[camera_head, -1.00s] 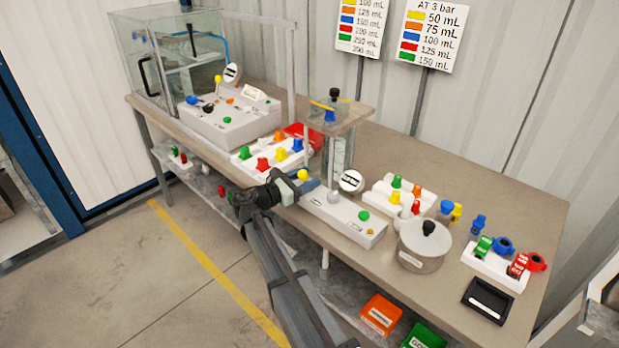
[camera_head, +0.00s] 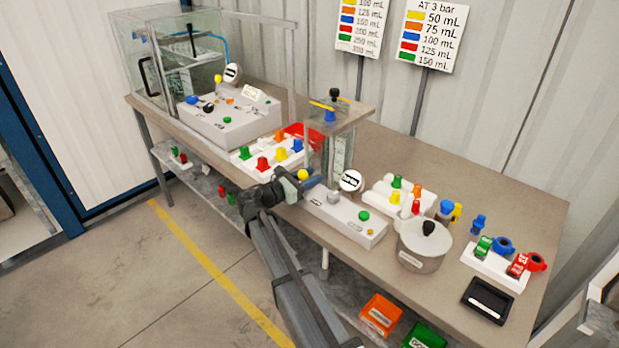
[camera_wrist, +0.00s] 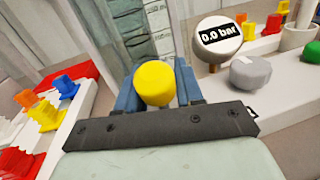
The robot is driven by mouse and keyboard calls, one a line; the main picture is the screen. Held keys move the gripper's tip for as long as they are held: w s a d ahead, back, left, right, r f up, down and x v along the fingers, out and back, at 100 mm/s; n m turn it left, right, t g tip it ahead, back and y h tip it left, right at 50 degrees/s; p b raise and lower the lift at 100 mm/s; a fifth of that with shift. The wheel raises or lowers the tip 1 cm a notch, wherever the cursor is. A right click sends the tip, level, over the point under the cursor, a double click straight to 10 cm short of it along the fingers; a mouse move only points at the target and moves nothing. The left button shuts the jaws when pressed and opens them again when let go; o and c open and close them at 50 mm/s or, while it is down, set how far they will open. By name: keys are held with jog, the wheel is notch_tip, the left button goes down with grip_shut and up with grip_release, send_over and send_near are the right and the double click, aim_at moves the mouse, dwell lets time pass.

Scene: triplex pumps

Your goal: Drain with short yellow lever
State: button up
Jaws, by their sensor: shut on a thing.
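The yellow lever's round knob (camera_wrist: 154,83) sits between the blue fingers of my gripper (camera_wrist: 156,90) in the wrist view. My gripper is shut on it. In the head view the yellow knob (camera_head: 303,174) shows at the gripper's tip, at the left end of the grey pump base (camera_head: 343,214). The lever's stem is hidden by the gripper. A round gauge (camera_wrist: 218,40) reading 0.0 bar stands right of the knob; it also shows in the head view (camera_head: 351,181). A glass column (camera_head: 341,150) rises behind the lever.
A white tray of coloured plugs (camera_head: 268,168) lies left of my gripper. A grey knob (camera_wrist: 250,73) and a green button (camera_head: 364,215) are on the base. A lidded pot (camera_head: 424,246) stands to the right. Open table lies at the back right.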

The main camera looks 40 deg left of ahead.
grip_shut()
jog(key=shift+w+g, duration=0.25)
jog(key=shift+g, duration=0.45)
jog(key=shift+w+g, duration=0.2)
jog(key=shift+g, duration=0.4)
jog(key=shift+f, duration=0.1)
jog(key=o, duration=0.9)
grip_release()
